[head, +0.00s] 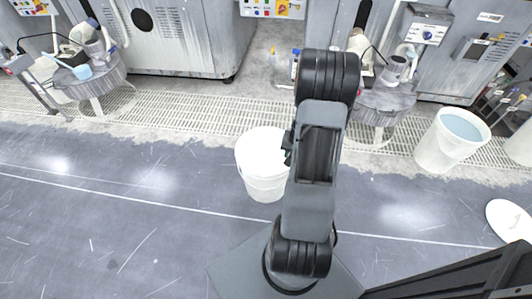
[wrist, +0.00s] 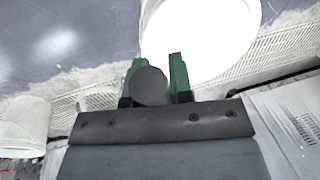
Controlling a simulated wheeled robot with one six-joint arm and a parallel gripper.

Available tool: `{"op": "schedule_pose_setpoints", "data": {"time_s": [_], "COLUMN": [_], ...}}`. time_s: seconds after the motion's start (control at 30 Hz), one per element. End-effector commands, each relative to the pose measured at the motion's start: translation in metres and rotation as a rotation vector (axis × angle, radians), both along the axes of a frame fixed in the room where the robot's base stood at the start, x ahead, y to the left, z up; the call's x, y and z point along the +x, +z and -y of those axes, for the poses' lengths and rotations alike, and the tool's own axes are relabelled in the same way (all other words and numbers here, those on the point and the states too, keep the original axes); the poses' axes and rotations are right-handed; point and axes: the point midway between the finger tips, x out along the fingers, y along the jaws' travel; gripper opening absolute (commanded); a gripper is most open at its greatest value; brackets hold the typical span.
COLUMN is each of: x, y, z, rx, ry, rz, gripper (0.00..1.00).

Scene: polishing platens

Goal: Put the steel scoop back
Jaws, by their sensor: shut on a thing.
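My gripper (wrist: 154,72) shows in the wrist view with its two green fingers on either side of a dark grey, rounded thing (wrist: 150,88). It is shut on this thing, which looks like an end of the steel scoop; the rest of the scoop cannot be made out. A white bucket (wrist: 205,35) fills the upper middle of the wrist view, beyond the fingertips. In the head view the white bucket (head: 262,172) stands on the floor just left of my arm. My arm hides most of the gripper and any scoop there.
A bucket of bluish liquid (head: 434,150) stands at the right, with a white disc (head: 510,222) near the right edge. Round stands (head: 98,85) carry equipment before grey machines (head: 175,35). A floor grating (head: 190,112) runs across. The grey floor at left is clear.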

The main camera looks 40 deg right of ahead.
Motion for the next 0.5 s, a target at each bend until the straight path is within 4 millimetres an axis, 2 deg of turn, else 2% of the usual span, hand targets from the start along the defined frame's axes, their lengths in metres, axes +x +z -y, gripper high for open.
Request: {"op": "schedule_pose_setpoints", "data": {"time_s": [0.07, 0.17, 0.43, 0.5], "x": [-0.001, 0.01, 0.07, 0.079], "y": [-0.008, -0.018, -0.049, -0.062], "z": [0.003, -0.002, -0.033, -0.038], "rx": [-0.001, 0.0, -0.002, 0.0], "ry": [-0.023, -0.032, -0.033, -0.035], "rz": [0.0, -0.002, 0.0, -0.003], "gripper": [0.0, 0.0, 0.0, 0.0]}}
